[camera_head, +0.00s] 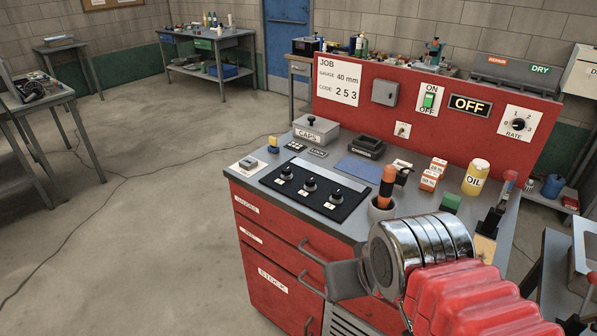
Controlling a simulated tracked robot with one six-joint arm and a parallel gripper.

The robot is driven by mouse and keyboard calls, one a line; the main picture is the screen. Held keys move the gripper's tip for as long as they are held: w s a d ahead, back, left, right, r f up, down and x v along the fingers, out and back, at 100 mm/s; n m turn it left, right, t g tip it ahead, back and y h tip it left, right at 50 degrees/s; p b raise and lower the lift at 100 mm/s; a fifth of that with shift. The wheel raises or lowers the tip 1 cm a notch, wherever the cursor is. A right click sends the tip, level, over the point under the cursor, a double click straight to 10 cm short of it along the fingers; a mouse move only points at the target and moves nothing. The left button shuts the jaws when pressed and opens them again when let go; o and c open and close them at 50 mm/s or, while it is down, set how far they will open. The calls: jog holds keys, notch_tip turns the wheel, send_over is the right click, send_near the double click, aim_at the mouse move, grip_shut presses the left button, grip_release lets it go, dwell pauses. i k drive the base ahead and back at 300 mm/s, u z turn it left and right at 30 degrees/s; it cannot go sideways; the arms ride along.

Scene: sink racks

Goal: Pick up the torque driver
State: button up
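An orange and black handle (386,184) stands upright in a grey round holder (381,209) near the front of the bench top. It looks like the torque driver, though no label on it can be read. My gripper (346,280) is at the bottom centre, in front of the bench and nearer to me than the holder. One grey finger shows, apart from the handle in the picture. My metal wrist and red arm hide the rest of the gripper, so its opening and anything between the fingers are hidden.
The red bench (286,243) carries a black panel with three knobs (311,190), small red-and-white boxes (430,177) and a yellow oil can (475,177). A green block (450,202) and a red-topped tool (507,184) stand at right. The red back panel (383,112) rises behind. Floor at left is clear except for cables.

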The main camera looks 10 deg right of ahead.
aim_at(386, 187)
jog(key=k, duration=1.3)
jog(key=u, duration=0.35)
jog(key=i, duration=1.65)
jog(key=z, duration=0.2)
